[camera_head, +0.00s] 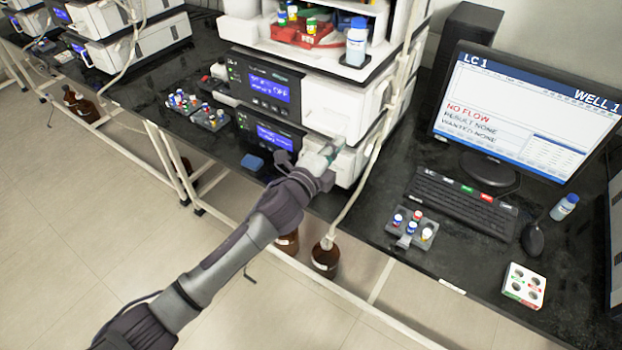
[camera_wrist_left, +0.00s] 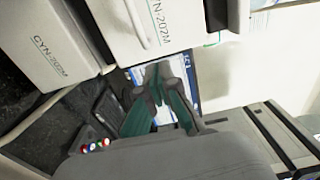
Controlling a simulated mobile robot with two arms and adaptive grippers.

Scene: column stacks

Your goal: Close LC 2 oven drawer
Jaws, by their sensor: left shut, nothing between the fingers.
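The nearest instrument stack (camera_head: 352,95) stands on the black bench, with two blue displays on its dark fronts. I cannot read an LC 2 label on it. My left gripper (camera_head: 326,153) is shut and empty, by the right end of the lower module front. White casing (camera_head: 345,170) shows just behind and below it; I cannot tell whether this is the oven drawer or whether the fingers touch it. In the left wrist view the shut left gripper (camera_wrist_left: 157,78) points past two white boxes marked CYN-202M (camera_wrist_left: 52,50). My right gripper is not in view.
The LC 1 monitor (camera_head: 530,105), keyboard (camera_head: 460,203) and another vial rack (camera_head: 411,228) stand to the right. A pale tube (camera_head: 366,180) runs down to a brown bottle (camera_head: 325,260) below the bench.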

